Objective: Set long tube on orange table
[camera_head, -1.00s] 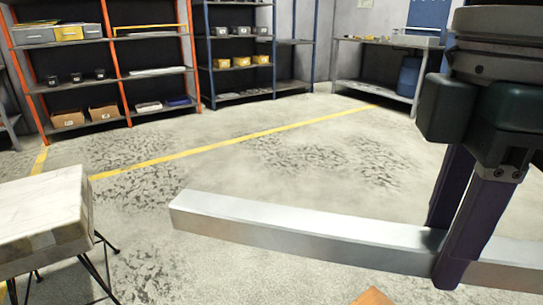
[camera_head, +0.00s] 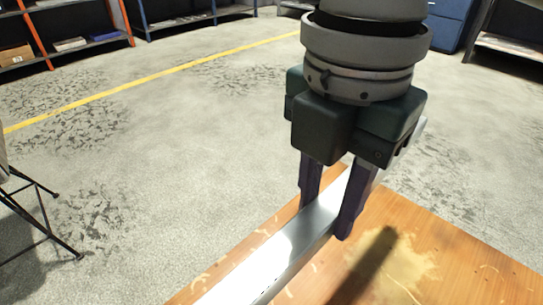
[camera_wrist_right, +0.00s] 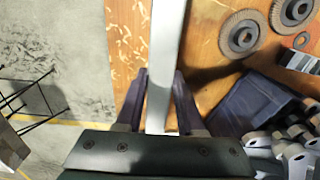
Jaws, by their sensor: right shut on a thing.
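The long tube (camera_head: 275,258) is a silvery square metal bar. My right gripper (camera_head: 328,215) is shut on it, with one dark finger on each side. In the right wrist view the tube (camera_wrist_right: 163,60) runs up between the fingers (camera_wrist_right: 160,85) and out of the frame. The orange table (camera_head: 462,262) has a worn wooden top and lies below the tube; it also shows in the right wrist view (camera_wrist_right: 205,50). I cannot tell whether the tube touches the top. My left gripper is not in view.
In the right wrist view, grinding discs (camera_wrist_right: 243,34), a dark blue tray (camera_wrist_right: 250,103) and several metal fittings (camera_wrist_right: 292,145) lie right of the tube. Thin black legs (camera_head: 45,215) of a stand are at left. Shelves (camera_head: 75,40) stand far back. The table part nearest the tube looks clear.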

